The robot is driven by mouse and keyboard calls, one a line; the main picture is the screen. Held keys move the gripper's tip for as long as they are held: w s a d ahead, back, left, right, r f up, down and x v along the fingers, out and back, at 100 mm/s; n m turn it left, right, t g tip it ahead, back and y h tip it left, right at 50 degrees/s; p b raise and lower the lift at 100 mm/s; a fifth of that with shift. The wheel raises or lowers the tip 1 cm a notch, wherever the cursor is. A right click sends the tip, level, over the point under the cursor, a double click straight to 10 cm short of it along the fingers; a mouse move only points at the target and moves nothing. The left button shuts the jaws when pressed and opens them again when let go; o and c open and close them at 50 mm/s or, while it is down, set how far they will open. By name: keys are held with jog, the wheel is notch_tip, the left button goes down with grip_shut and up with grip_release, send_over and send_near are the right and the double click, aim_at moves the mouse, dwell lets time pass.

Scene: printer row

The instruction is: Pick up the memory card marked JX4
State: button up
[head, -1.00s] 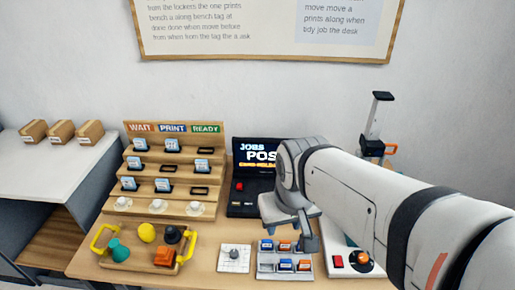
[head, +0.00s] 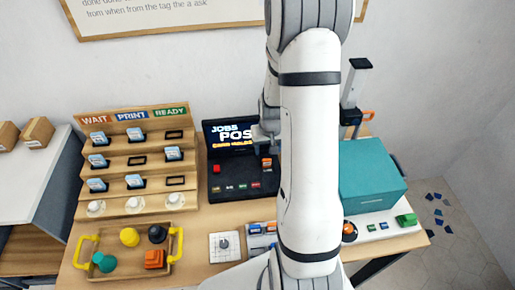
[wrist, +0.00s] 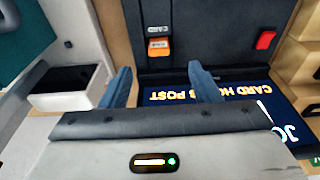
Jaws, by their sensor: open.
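An orange memory card (head: 266,163) with a pale label stands in the dark console (head: 228,183) below its lit screen. It also shows in the wrist view (wrist: 158,46), ahead of the fingers; its marking is too small to read. My gripper (wrist: 162,85) is open and empty over the console's screen, its two blue fingers apart, clear of the card. In the head view my arm hides most of the gripper. A card tray (head: 263,251) at the front of the bench is largely hidden by my arm. I cannot read JX4 on any card.
A stepped wooden rack (head: 135,160) with several cards stands left of the console. A yellow-handled tray (head: 128,262) holds coloured pieces. A teal box (head: 370,178) stands to the right. A white box (wrist: 65,88) with a dark opening is at the wrist view's left.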

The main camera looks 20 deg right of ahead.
aim_at(267, 159)
jog(key=shift+w+d+f+p, duration=0.15)
jog(key=shift+w+f+p, duration=0.2)
jog(key=shift+f, duration=1.15)
jog(key=shift+w+d+f+p, duration=0.15)
jog(key=shift+w+f+p, duration=0.2)
jog(key=shift+f, duration=1.1)
jog(key=shift+w+d+f+p, duration=0.15)
jog(key=shift+w+f+p, duration=0.2)
jog(key=shift+f, duration=1.15)
jog(key=shift+c, duration=0.3)
jog(key=c, duration=1.1)
jog(key=shift+o, duration=0.2)
